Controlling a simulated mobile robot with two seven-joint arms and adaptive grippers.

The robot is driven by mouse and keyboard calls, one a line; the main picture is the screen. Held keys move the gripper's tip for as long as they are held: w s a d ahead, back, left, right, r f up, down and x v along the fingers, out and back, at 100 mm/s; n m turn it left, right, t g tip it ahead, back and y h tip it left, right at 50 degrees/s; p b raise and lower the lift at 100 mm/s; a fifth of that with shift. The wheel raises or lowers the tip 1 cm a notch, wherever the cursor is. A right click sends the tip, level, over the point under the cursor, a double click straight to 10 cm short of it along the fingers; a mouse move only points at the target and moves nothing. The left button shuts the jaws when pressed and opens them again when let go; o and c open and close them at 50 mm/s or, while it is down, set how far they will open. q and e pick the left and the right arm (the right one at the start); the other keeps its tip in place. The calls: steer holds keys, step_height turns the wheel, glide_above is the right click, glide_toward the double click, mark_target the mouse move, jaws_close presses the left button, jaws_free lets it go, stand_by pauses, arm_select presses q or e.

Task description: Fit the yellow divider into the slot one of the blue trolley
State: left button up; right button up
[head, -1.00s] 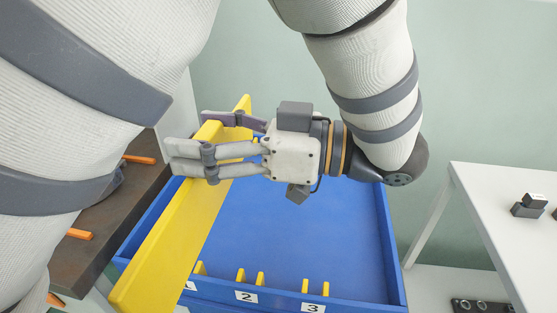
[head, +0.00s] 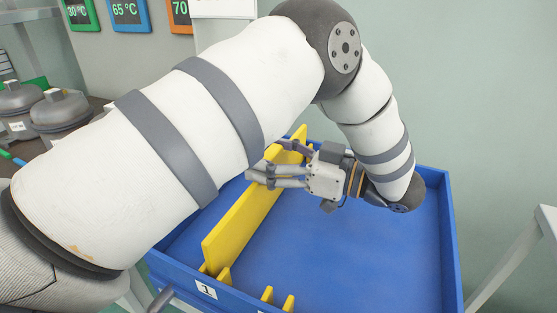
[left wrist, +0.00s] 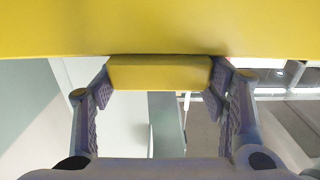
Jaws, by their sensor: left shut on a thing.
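The yellow divider (head: 240,222) is a long flat panel standing on edge along the left side of the blue trolley (head: 365,262). Its near lower end is at the yellow slot guides (head: 224,276) above label 1 (head: 206,290). I cannot tell whether it is fully seated. My left gripper (head: 268,162) is shut on the divider's upper part, its fingers pointing left. In the left wrist view, a yellow block of the divider (left wrist: 160,74) sits between the fingers, with the broad panel above. The divider's far lower end is hidden. My right gripper is not in view.
More yellow guides (head: 278,298) stand on the trolley's front edge, right of slot one. The trolley's middle and right are empty. Grey compressors (head: 62,112) stand at the left. A white table leg (head: 508,255) is at the right.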

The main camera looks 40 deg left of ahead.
arm_select(q)
steer(key=shift+r, duration=0.15)
steer(key=shift+f, duration=0.2)
steer(key=o, duration=1.7)
steer(key=shift+o, duration=0.9)
